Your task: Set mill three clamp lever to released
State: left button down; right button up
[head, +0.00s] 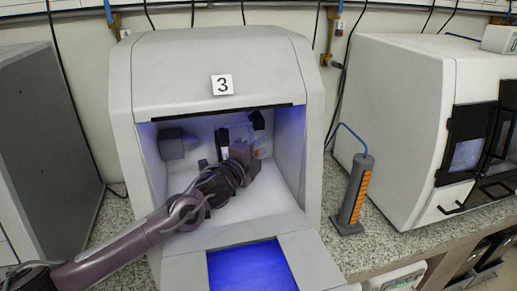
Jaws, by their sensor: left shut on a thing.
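Mill three (148,75) is a white cabinet with a "3" label (222,85) and an open, blue-lit chamber. My left arm comes in from the lower left, and my left gripper (238,158) is inside the chamber near the back. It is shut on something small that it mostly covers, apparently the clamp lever. The lever itself and its angle cannot be made out. A small red-orange bit shows just right of the gripper. My right gripper is not in view.
A grey stand with orange strips (357,190) stands to the right on the speckled counter. Another white machine (400,120) is farther right, a grey cabinet (45,140) left.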

pick_arm(q)
jog(key=r+n+g+p, duration=0.1)
jog(key=p, duration=0.4)
jog(key=s+r+n+g+p, duration=0.1)
jog(key=g+p, duration=0.1)
jog(key=p, duration=0.3)
jog(key=r+n+g+y+p, duration=0.1)
jog(key=n+g+p, duration=0.1)
jog(key=p, duration=0.3)
jog(key=shift+s+d+r, duration=0.2)
jog(key=shift+s+r, duration=0.05)
jog(key=shift+s, duration=0.1)
jog(key=shift+f, duration=0.1)
jog(key=c, duration=1.3)
grip_release()
jog(key=shift+o, duration=0.5)
jog(key=shift+w+a+r, duration=0.1)
jog(key=shift+r, duration=0.1)
